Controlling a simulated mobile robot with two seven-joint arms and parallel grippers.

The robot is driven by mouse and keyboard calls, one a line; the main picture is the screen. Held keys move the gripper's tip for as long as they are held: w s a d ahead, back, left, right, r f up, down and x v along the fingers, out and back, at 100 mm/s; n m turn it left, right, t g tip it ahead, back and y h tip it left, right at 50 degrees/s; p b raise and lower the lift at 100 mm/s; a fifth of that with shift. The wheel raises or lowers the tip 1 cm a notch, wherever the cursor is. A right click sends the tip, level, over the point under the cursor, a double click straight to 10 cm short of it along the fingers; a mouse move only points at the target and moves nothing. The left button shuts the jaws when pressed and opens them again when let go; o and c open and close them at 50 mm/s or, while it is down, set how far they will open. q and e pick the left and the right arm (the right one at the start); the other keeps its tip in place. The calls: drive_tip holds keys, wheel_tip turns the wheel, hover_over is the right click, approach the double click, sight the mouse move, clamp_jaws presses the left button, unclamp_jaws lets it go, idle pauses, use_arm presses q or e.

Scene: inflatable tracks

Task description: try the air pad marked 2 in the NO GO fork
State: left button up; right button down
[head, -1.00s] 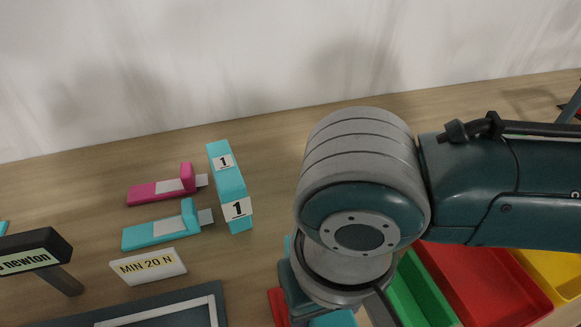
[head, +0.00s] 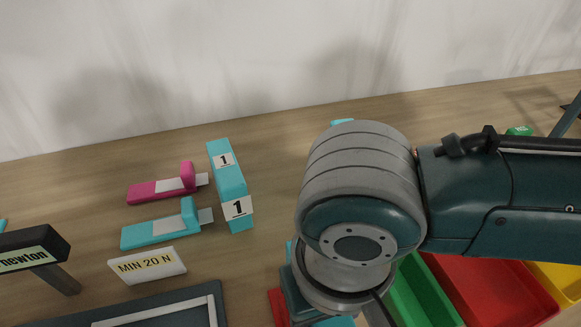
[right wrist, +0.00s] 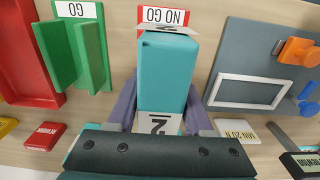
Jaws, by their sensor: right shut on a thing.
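The teal air pad marked 2 (right wrist: 165,75) is between the fingers of my right gripper (right wrist: 162,98), which is shut on it in the right wrist view. A white NO GO sign (right wrist: 166,17) shows upside down just past the pad's far end. The pad and gripper hide most of what is under that sign, so I cannot tell whether the pad touches the NO GO fork. My left gripper is in neither view.
The green GO fork (right wrist: 92,55) stands beside the pad, with a red tray (right wrist: 15,60) beyond. A grey board with a white frame (right wrist: 252,91) lies on the other side. A teal pad marked 1 (head: 229,180) and a MIN 20 N sign (head: 148,265) stand left of my arm.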

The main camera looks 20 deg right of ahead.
drive_tip(key=shift+f+b, duration=0.3)
drive_tip(key=shift+f, duration=0.25)
drive_tip(key=shift+f+b, duration=0.3)
drive_tip(key=shift+f, duration=0.15)
drive_tip(key=shift+f+b, duration=0.45)
drive_tip(key=shift+f, duration=0.2)
idle(0.5)
idle(0.8)
drive_tip(key=shift+r+p, duration=1.75)
drive_tip(key=shift+p, duration=0.35)
drive_tip(key=shift+r+p, duration=3.1)
drive_tip(key=shift+p, duration=0.65)
